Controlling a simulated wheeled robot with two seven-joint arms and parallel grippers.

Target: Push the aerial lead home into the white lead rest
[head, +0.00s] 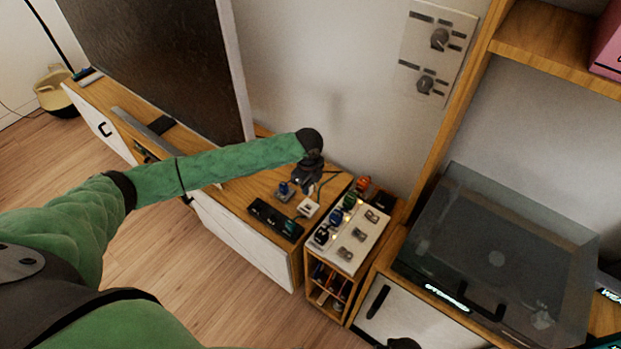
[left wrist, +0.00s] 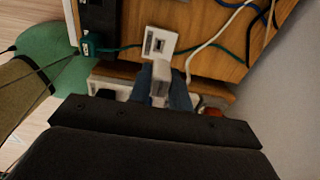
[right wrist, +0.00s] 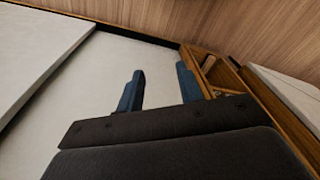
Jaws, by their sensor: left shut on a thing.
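The white lead rest (left wrist: 151,52) is a small square block with a dark slot, on the wooden cabinet top. In the head view the lead rest (head: 309,208) sits just below my left gripper (head: 305,187). In the left wrist view my left gripper (left wrist: 168,92) is shut on a pale plug (left wrist: 160,76), the aerial lead's end, with a white cable (left wrist: 208,43) running off to the upper right. The plug shows beside the slot, not in it; its height above the rest is unclear. My right gripper (right wrist: 160,85) is open and empty.
A pale panel (head: 350,238) with several coloured plugs and switches is to the right. A teal cable (left wrist: 125,48) crosses near the rest. A turntable (head: 490,260) stands further right.

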